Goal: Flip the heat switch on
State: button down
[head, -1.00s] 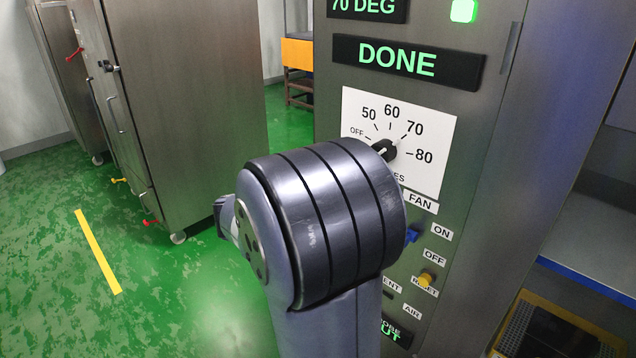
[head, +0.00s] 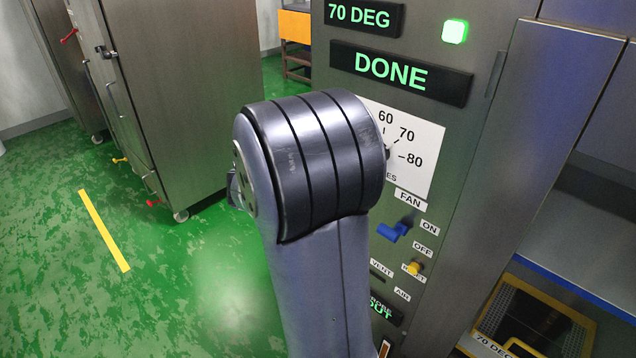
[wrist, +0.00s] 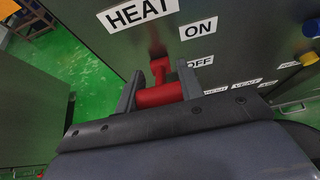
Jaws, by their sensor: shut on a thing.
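The red heat switch (wrist: 158,72) is in the wrist view, on the grey panel under the HEAT label (wrist: 140,12). Its lever hangs beside the OFF label (wrist: 201,61), below the level of the ON label (wrist: 198,28). My gripper (wrist: 157,92) is shut on the red cross handle of the switch, with one finger at each end. In the head view my arm hides the heat switch and my gripper.
The panel in the head view has a DONE display (head: 392,73), a lit green lamp (head: 454,31), a dial plate (head: 425,165), a blue FAN switch (head: 394,231) and a yellow knob (head: 414,268). A steel cabinet (head: 185,100) stands left. Green floor between is open.

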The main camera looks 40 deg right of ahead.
jog(key=c, duration=0.9)
grip_release()
jog(key=p+v, duration=0.2)
jog(key=v, duration=0.8)
jog(key=shift+s+a+r, duration=0.1)
jog(key=shift+a+r, duration=0.15)
jog(key=shift+a, duration=0.05)
jog(key=shift+d+f, duration=0.1)
